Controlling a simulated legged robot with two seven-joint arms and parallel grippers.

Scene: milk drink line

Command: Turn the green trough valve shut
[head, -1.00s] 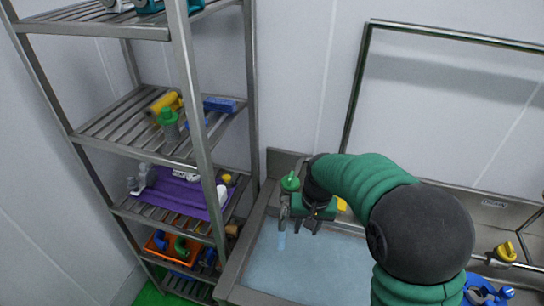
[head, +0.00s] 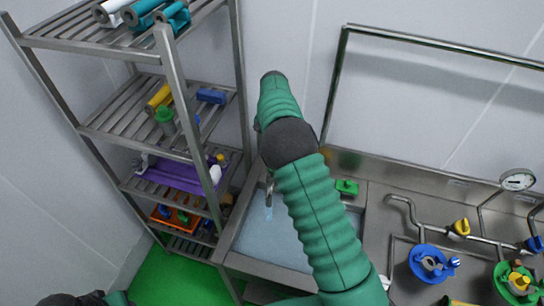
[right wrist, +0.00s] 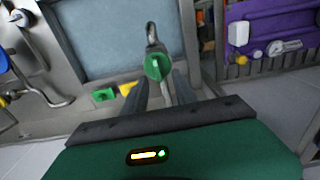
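The green trough valve (right wrist: 157,67) shows in the right wrist view as a rounded green handle by the metal spout (right wrist: 152,35). My right gripper (right wrist: 161,82) has its two dark fingers spread, one on each side of the handle, with the handle at or just beyond the tips. I cannot tell whether they touch it. In the head view my right arm hides the valve and the gripper. The spout (head: 269,193) shows just left of the arm, with a pale blue streak below it over the water-filled trough (head: 248,238). My left gripper is out of view.
A metal shelf rack (head: 165,75) stands left of the trough. A green block (right wrist: 104,95) and a yellow piece (right wrist: 128,88) sit near the trough rim. Pipes with a yellow valve (head: 461,227) and a gauge (head: 517,180) are at the right.

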